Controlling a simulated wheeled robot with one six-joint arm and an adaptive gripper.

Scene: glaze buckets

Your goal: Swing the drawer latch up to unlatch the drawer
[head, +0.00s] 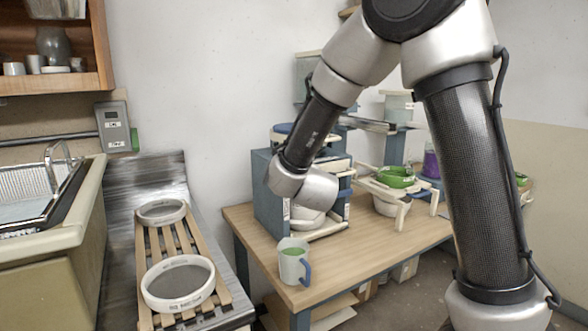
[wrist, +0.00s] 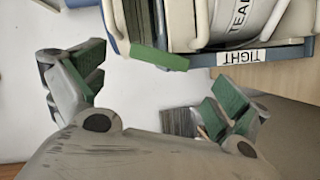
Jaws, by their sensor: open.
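In the wrist view my gripper (wrist: 155,82) is open, its green-padded fingers spread wide with nothing between the pads. Ahead of it is a short green bar (wrist: 158,58) at the edge of a blue cabinet frame (wrist: 205,59); it looks like the latch, but I cannot be sure. The bar appears apart from both fingers. A white label reading "TIGHT" (wrist: 252,54) is on the frame, upside down. In the head view the blue cabinet (head: 268,195) stands on the wooden table, and my arm hides part of its front. The gripper fingers and the bar cannot be made out there.
A mug with green contents (head: 292,264) stands at the table's (head: 370,244) front left edge. A green bowl (head: 396,177) sits on a stand to the right of the cabinet. Round sieves (head: 178,284) lie on slats at left. Table space in front of the stand is clear.

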